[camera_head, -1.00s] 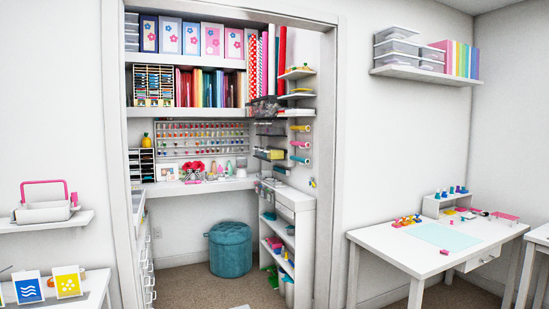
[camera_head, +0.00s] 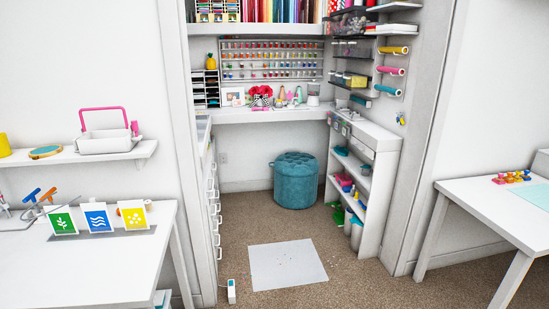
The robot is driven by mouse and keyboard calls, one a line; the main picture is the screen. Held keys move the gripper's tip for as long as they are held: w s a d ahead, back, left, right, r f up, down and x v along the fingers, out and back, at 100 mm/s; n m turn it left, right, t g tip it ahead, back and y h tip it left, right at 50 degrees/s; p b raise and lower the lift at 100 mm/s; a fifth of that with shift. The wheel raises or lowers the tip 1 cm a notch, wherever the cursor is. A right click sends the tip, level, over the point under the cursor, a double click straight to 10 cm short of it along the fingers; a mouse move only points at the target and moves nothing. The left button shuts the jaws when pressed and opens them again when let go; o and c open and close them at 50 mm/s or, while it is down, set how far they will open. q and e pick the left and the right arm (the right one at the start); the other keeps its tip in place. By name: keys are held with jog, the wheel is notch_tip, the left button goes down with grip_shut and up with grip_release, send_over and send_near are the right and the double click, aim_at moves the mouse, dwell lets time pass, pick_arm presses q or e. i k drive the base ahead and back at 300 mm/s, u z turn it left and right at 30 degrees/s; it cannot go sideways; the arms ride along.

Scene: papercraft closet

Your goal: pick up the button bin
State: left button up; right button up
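I cannot tell for sure which thing is the button bin. Dark see-through bins (camera_head: 347,22) with small contents hang on the closet's right wall, one above another. A yellow item (camera_head: 356,80) shows in a lower one. Neither of my grippers is in view.
A white sheet (camera_head: 287,265) with tiny coloured specks lies on the carpet in the closet doorway. A small white device (camera_head: 231,291) stands beside it. A teal ottoman (camera_head: 296,180) stands under the closet desk (camera_head: 262,115). White tables stand left (camera_head: 150,255) and right (camera_head: 480,215).

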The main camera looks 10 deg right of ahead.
aim_at(352, 81)
jog(key=z, duration=0.4)
jog(key=i, duration=2.85)
jog(key=z, duration=0.85)
jog(key=i, duration=2.1)
jog(key=z, duration=0.25)
